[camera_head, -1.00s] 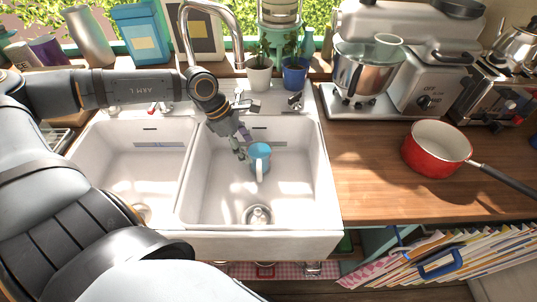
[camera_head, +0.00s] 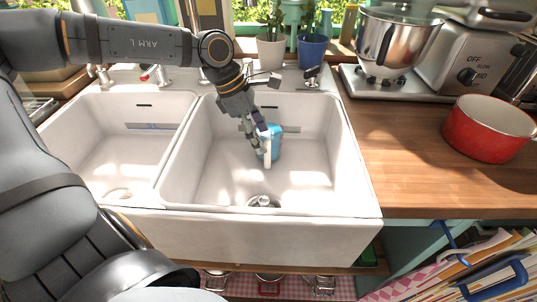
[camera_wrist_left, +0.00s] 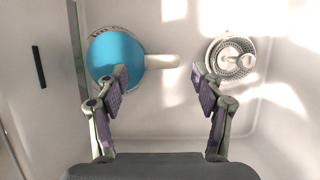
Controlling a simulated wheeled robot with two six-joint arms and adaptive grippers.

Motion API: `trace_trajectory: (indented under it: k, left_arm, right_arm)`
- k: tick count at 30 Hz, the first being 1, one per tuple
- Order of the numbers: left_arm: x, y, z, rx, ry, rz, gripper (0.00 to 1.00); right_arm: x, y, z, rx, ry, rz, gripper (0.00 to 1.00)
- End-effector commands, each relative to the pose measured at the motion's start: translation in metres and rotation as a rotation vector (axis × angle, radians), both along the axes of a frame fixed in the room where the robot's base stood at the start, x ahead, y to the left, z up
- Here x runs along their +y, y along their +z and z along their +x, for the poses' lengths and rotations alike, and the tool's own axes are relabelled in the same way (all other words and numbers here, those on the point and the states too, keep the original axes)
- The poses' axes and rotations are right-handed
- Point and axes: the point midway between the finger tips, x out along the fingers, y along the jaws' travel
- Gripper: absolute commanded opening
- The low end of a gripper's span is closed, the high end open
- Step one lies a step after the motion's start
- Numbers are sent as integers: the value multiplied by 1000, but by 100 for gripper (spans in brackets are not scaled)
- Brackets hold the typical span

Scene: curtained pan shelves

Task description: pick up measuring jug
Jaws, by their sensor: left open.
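The measuring jug (camera_head: 274,143) is blue with a white handle. It stands in the right basin of the white sink, and its handle faces the front. My left gripper (camera_head: 258,150) is down in the basin at the jug, partly in front of it. In the left wrist view the jug (camera_wrist_left: 113,56) is at upper left, with its handle (camera_wrist_left: 163,61) pointing right. The fingers of my left gripper (camera_wrist_left: 160,88) are open and apart, with the handle between and beyond them. The left fingertip overlaps the jug's rim in the picture; I cannot tell whether they touch. My right gripper is not in view.
The sink's walls and front rim (camera_head: 250,211) surround the jug. A drain strainer (camera_wrist_left: 232,57) lies near it. A tap stands behind the sink. A red pan (camera_head: 488,130) and a stand mixer (camera_head: 390,45) are on the right counter, whose front is clear.

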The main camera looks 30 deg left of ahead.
Motion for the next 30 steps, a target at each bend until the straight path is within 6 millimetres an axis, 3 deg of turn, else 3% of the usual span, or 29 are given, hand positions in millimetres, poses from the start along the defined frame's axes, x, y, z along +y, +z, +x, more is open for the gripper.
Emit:
trace_trajectory:
  k: [5, 9, 15, 23, 30]
  left_arm:
    - [-1, -2, 0, 0, 0, 0, 68]
    - [-5, -20, 1, 2, 1, 3, 68]
    - [-17, -44, 5, 5, 0, 3, 68]
    - [-19, -48, 7, -1, 0, 0, 68]
    - [-19, -48, 7, -1, 0, 0, 39]
  right_arm:
    - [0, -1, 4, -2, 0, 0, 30]
    - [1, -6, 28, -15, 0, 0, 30]
    - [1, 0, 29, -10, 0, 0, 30]
    - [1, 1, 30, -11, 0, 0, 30]
    - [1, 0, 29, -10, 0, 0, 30]
